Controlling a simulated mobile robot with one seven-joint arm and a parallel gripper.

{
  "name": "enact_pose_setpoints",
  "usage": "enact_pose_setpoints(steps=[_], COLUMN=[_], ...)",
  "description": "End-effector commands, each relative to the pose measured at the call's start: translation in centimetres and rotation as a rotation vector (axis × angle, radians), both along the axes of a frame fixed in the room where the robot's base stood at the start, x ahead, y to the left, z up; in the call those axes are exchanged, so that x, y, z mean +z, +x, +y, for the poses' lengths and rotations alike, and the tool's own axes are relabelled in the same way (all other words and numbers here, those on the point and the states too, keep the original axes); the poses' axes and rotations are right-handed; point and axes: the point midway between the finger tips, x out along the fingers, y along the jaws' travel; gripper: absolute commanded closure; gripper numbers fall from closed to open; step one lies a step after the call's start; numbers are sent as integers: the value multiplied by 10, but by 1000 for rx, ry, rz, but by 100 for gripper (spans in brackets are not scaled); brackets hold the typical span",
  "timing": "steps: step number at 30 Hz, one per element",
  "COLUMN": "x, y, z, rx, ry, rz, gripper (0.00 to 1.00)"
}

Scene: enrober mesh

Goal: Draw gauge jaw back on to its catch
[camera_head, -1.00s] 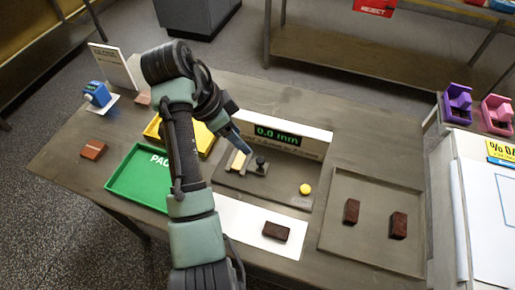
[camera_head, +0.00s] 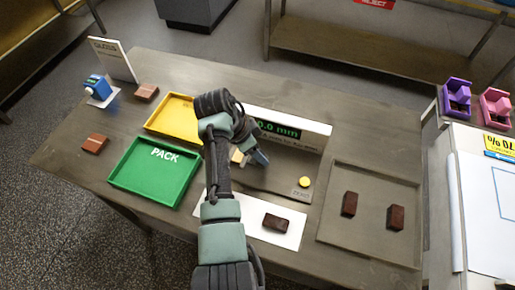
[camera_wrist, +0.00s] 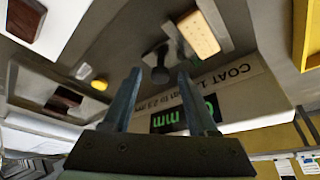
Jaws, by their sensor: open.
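The gauge has a grey base (camera_head: 272,184) and an upright panel (camera_head: 312,134) with a green 0.0 mm display. Its black knob (camera_wrist: 158,66) shows in the wrist view beside a cream block (camera_wrist: 199,34). In the head view my arm hides the knob and most of the cream block (camera_head: 237,156). My gripper (camera_head: 258,158) is low over the gauge. In the wrist view its two fingers (camera_wrist: 158,75) are apart, with the knob lined up in the gap near the tips. I cannot tell whether they touch it. The catch cannot be made out.
A yellow button (camera_head: 304,182) is on the gauge's right end. A dark chocolate bar (camera_head: 276,222) lies on the white mat in front. A grey tray (camera_head: 369,240) with two dark bars is at right. Green (camera_head: 154,185) and yellow (camera_head: 172,118) trays stand left.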

Motion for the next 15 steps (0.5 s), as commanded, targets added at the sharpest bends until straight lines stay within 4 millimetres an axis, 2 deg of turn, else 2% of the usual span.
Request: enact_pose_setpoints(steps=[2,3,12,15], x=[0,0,1,1], y=[0,0,0,0], z=[0,0,0,0], rx=[0,0,0,0], ry=[0,0,0,0], rz=[0,0,0,0], gripper=[41,45,99,100])
